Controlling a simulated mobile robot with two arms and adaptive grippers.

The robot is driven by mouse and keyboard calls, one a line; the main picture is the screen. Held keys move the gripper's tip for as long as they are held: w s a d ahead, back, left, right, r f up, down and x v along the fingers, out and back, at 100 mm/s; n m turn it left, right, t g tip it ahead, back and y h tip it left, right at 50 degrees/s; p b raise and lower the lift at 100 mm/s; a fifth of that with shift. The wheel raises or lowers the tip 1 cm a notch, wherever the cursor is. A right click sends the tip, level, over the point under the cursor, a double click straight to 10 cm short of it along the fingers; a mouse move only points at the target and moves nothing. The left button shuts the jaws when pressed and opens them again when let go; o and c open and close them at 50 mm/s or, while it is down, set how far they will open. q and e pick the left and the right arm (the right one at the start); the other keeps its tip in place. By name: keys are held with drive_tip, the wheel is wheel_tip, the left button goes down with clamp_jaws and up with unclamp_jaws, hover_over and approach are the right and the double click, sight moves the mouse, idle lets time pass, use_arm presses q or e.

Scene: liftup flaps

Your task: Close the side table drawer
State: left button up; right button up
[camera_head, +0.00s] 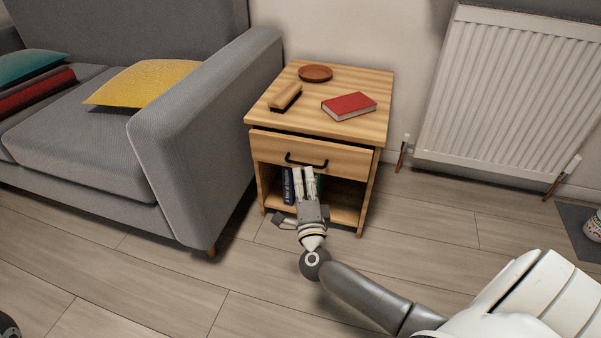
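The wooden side table (354,118) stands between the sofa and the radiator. Its drawer (335,160) has a black handle (306,161). The drawer front sits slightly forward of the frame, with a dark gap along its top edge. My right gripper (304,172) is in front of the table, its fingers pointing up toward the drawer just below the handle. The two pale fingertips are close together with nothing seen between them. I cannot tell whether they touch the drawer.
Several books (288,186) stand in the open shelf under the drawer, partly behind my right gripper. A brush (285,97), a red book (349,106) and a brown dish (315,73) lie on the tabletop. The grey sofa (190,130) is close on the left. Floor in front is clear.

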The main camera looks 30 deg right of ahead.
sight(302, 168)
drive_tip(key=shift+b+x, duration=0.7)
drive_tip(key=shift+x, duration=1.65)
drive_tip(key=shift+c, duration=0.2)
clamp_jaws()
